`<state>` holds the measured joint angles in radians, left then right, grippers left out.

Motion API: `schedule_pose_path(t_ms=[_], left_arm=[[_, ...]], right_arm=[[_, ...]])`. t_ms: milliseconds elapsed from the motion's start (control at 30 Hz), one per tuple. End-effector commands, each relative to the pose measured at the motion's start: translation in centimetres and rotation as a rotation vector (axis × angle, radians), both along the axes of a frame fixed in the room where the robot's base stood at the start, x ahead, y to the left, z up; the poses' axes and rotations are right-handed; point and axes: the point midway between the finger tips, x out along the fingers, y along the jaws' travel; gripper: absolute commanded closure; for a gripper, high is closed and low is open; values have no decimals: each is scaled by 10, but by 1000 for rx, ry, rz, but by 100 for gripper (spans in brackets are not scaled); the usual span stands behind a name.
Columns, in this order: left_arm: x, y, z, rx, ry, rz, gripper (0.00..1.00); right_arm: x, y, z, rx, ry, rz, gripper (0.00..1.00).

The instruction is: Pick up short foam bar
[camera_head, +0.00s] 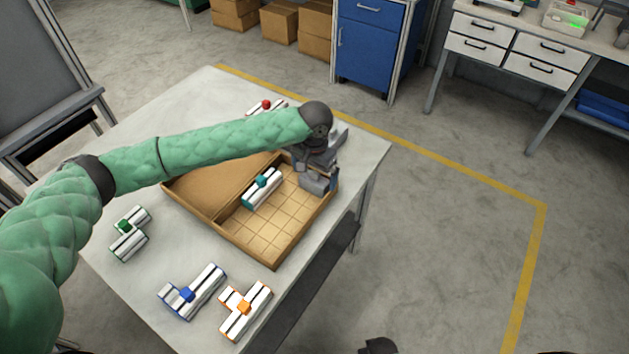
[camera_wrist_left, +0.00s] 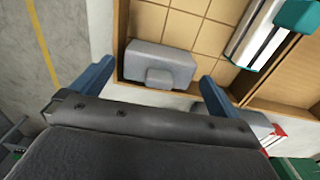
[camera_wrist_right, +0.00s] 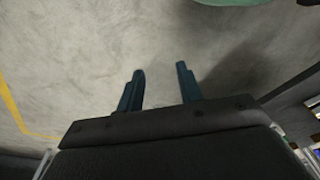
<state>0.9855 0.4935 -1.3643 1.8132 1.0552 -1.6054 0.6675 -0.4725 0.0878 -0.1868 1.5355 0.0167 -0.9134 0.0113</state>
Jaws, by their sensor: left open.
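The short foam bar (camera_wrist_left: 158,66) looks like a plain grey block with a small grey knob. It lies in a corner of the wooden tray (camera_wrist_left: 118,45), against the walls; in the head view the bar (camera_head: 317,184) is partly covered by my gripper. My left gripper (camera_wrist_left: 156,75) is open and empty, with one blue-grey finger on each side of the bar; I cannot tell if they touch it. In the head view it is over the tray's right corner (camera_head: 320,168). My right gripper (camera_wrist_right: 160,70) is open and empty, over bare floor away from the table.
A white bar with a teal knob (camera_head: 262,188) lies in the tray. Pieces with green (camera_head: 129,234), blue (camera_head: 192,292), orange (camera_head: 246,309) and red (camera_head: 265,106) knobs lie on the table (camera_head: 110,275) around it. The tray's gridded floor is mostly clear.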

Motion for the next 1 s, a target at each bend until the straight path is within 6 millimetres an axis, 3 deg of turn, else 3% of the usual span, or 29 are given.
schedule_pose_path(t_ms=[167,400,833,1000], left_arm=[[0,0,0,0,0,0,0],[0,0,0,-1,-1,0,42],[1,-1,8,-2,-2,0,42],[1,-1,27,-2,-2,-1,42]], right_arm=[[0,0,0,0,0,0,64],[0,0,0,0,1,0,64],[0,1,-1,1,8,-1,64],[2,8,29,10,15,-4,64]])
